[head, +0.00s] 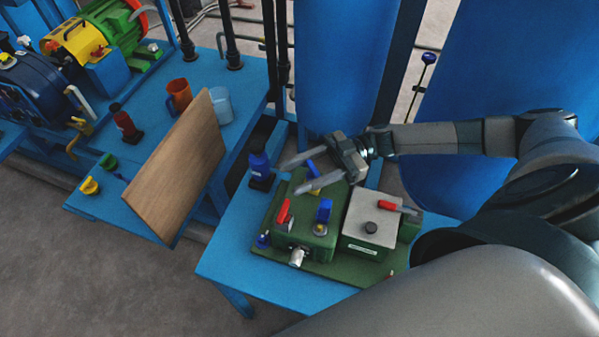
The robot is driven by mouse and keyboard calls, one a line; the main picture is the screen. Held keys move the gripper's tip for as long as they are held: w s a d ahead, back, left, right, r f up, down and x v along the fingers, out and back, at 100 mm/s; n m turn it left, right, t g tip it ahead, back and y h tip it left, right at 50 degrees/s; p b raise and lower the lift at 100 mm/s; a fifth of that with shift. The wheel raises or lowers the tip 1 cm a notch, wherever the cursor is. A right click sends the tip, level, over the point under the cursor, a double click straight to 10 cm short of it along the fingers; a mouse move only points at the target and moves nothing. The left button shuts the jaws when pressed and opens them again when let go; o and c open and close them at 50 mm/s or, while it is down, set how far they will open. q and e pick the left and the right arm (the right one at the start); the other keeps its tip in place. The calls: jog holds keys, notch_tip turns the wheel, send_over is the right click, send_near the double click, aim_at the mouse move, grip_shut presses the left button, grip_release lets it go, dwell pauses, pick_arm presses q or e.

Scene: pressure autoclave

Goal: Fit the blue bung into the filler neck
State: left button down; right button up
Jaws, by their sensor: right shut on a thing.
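My right gripper (290,178) hangs over the back left of the green unit, its two fingers spaced apart. A blue piece (312,167) shows between the fingers and I take it for the blue bung; its outline is partly hidden. The green unit (316,245) sits on a green base on the blue table. It carries a red lever (283,211), a blue lever (323,210) and a silver fitting (297,257) at the front. I cannot tell which fitting is the filler neck. My left gripper is out of view.
A blue bottle-like thing (260,166) stands left of the gripper. A grey-topped box (372,218) with a red handle is to the right. Tall blue tanks (347,70) stand behind. A wooden board (178,165) leans on the left bench. The table's front left corner is bare.

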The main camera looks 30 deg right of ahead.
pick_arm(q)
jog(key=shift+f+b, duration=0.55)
pick_arm(e)
jog(key=shift+f, duration=0.9)
jog(key=o, duration=1.2)
jog(key=shift+d, duration=0.1)
jog(key=shift+c, duration=0.2)
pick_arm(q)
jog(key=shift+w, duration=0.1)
pick_arm(e)
jog(key=shift+s+d+f+b, duration=0.1)
jog(key=shift+d+f+b, duration=0.05)
jog(key=shift+d+b, duration=0.45)
jog(key=d+b, duration=0.1)
jog(key=d, duration=0.4)
jog(key=shift+s+d, duration=0.15)
jog(key=shift+s, duration=0.05)
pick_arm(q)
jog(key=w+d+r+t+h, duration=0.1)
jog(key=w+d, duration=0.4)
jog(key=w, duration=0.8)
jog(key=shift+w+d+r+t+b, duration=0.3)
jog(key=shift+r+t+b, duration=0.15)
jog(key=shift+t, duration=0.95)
pick_arm(e)
jog(key=shift+d+r, duration=0.2)
jog(key=shift+d, duration=0.3)
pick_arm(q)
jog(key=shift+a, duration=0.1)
